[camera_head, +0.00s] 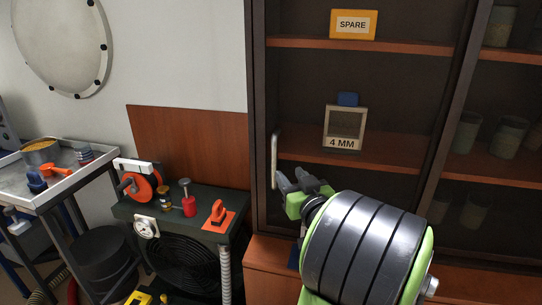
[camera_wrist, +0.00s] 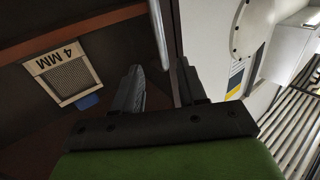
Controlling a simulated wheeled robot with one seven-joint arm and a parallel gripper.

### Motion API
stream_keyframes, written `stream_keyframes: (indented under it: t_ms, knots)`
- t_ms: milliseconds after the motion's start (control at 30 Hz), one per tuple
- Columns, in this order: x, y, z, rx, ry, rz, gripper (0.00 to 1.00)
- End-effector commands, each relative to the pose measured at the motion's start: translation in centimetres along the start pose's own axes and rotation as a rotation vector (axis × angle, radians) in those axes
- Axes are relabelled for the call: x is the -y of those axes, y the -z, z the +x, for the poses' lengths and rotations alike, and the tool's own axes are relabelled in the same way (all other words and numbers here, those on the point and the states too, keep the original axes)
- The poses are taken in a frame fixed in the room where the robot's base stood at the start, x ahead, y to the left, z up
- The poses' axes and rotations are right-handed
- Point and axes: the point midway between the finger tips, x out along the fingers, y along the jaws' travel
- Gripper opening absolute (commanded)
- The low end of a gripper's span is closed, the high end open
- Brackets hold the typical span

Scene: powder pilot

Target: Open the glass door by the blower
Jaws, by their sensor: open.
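The glass door (camera_head: 290,90) of the dark cabinet looks closed. Its upright pale handle (camera_head: 274,160) is near the door's left edge, on the blower's side. My gripper (camera_head: 292,178) is open, just right of the handle's lower part in the head view. In the wrist view the handle (camera_wrist: 159,32) comes down from the top towards the gap between my open fingers (camera_wrist: 158,72). I cannot tell whether they touch it, and nothing is gripped. The blower (camera_head: 183,262), a dark green box with a round grille, stands left of the cabinet.
Behind the glass are a sieve marked 4 MM (camera_head: 343,128) and a SPARE sign (camera_head: 353,24). An orange reel (camera_head: 140,187) and small tools stand on the blower. A metal tray table (camera_head: 62,188) is at far left. The wooden ledge (camera_head: 268,262) juts below the door.

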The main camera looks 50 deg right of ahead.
Motion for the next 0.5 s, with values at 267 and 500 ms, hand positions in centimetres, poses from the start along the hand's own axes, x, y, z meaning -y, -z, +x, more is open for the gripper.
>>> stream_keyframes:
  t_ms: [267, 500]
  knots:
    - [0.3, 0.6, 7.3, -0.001, 0.009, 0.001, 0.41]
    - [0.2, 0.3, 11.4, 0.001, 0.005, 0.0, 0.41]
